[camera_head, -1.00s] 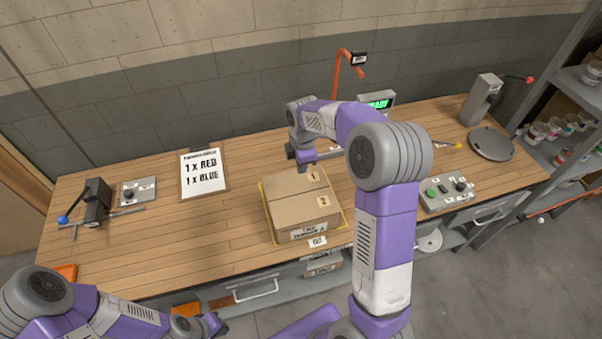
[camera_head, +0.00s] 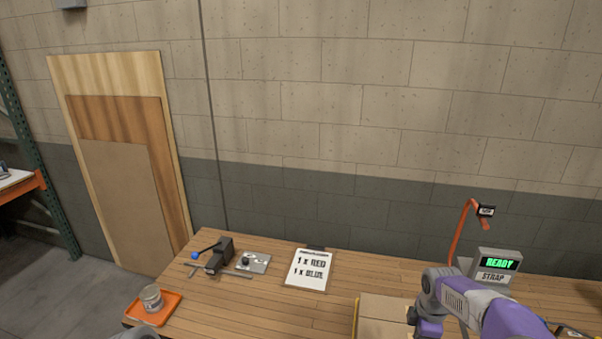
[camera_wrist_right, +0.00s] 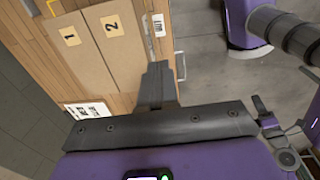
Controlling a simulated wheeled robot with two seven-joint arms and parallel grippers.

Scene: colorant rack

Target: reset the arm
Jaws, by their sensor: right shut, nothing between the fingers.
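My right arm reaches in at the lower right of the head view, with my right gripper (camera_head: 412,316) partly cut off beside the cardboard box (camera_head: 382,308). In the right wrist view the right gripper (camera_wrist_right: 158,82) is shut with nothing in its fingers. There the box (camera_wrist_right: 88,58), with labels 1 and 2, lies left of the fingertips. Only a small grey piece of my left arm shows at the bottom edge of the head view; my left gripper is out of view.
The wooden bench (camera_head: 250,310) carries a clamp-like tool (camera_head: 218,255), a small control plate (camera_head: 253,262), an order clipboard (camera_head: 307,270) and a READY strap display (camera_head: 495,264). An orange tray (camera_head: 153,308) holds a can (camera_head: 152,298). Boards (camera_head: 125,170) lean on the wall.

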